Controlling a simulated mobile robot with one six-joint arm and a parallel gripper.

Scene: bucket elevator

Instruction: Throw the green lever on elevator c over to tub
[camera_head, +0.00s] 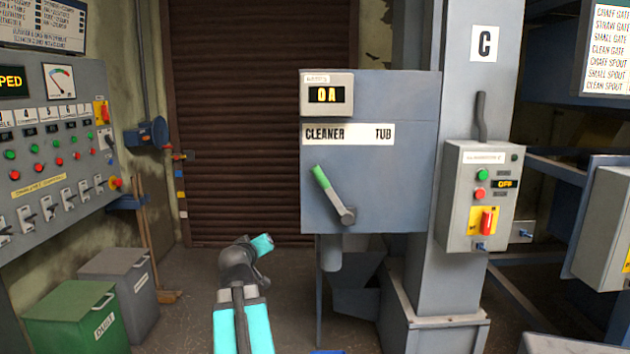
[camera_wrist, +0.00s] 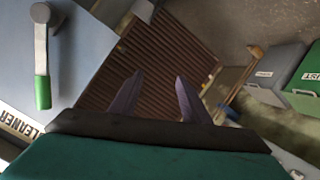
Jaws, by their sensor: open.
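The lever with a green grip (camera_head: 321,177) is on the front of the grey elevator box (camera_head: 410,180), beside the post marked C (camera_head: 484,43). Its grey arm tilts up and left from the pivot, and the green end points toward the CLEANER side of the label plate (camera_head: 348,134); TUB is on the right. In the wrist view the lever (camera_wrist: 42,92) shows at the far left. My gripper (camera_wrist: 158,77) is open and empty, its two fingers apart from the lever. In the head view my arm is low and left of the box, and the fingers cannot be made out.
A control box (camera_head: 479,195) with buttons and a red switch is mounted on the post at right. A switch panel (camera_head: 50,150) is at left, above a green bin (camera_head: 75,320) and a grey bin (camera_head: 120,285). Open space lies before the brown shutter (camera_head: 235,120).

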